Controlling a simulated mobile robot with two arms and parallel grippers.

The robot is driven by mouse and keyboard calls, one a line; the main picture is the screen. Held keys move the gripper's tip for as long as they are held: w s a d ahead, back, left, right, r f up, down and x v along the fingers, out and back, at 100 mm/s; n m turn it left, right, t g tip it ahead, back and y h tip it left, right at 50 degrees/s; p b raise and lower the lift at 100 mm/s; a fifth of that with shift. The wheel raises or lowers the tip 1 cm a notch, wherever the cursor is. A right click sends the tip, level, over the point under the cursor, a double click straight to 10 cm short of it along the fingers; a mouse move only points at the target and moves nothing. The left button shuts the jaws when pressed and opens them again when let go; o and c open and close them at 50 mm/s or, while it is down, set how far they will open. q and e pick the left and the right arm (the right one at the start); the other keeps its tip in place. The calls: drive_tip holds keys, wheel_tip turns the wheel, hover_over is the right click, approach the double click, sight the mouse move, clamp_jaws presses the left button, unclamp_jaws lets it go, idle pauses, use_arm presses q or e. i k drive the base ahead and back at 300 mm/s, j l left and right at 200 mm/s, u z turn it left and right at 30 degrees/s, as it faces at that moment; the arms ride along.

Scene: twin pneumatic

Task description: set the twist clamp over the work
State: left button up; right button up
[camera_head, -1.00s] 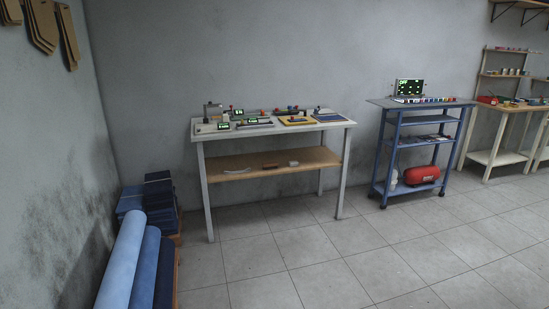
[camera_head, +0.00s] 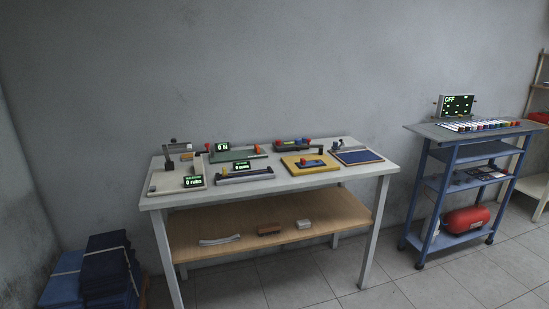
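Several small fixtures stand on a white workbench (camera_head: 374,180) ahead of me; I cannot tell at this size which one is the twist clamp. A fixture with an upright post and a short arm (camera_head: 180,147) is at the left, by a display reading "0 rubs" (camera_head: 194,182). A green board (camera_head: 238,154) has a display reading "0 N" (camera_head: 222,147). In front of it is a grey fixture with a small display (camera_head: 243,175). A yellow board (camera_head: 310,164) carries a blue part. A blue board (camera_head: 358,156) lies at the right. Neither gripper is in view.
A wooden lower shelf (camera_head: 270,238) holds a few small blocks. A blue trolley (camera_head: 427,190) with an "OFF" panel (camera_head: 457,105) and a red tank (camera_head: 466,219) stands at the right. Dark blue stacks (camera_head: 92,275) lie at the lower left. Tiled floor is clear before the bench.

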sight(308, 145)
drive_tip(key=i, duration=0.75)
drive_tip(key=i+z, duration=0.15)
drive_tip(key=i, duration=0.55)
drive_tip(key=i+j, duration=0.2)
drive_tip(key=i, duration=0.55)
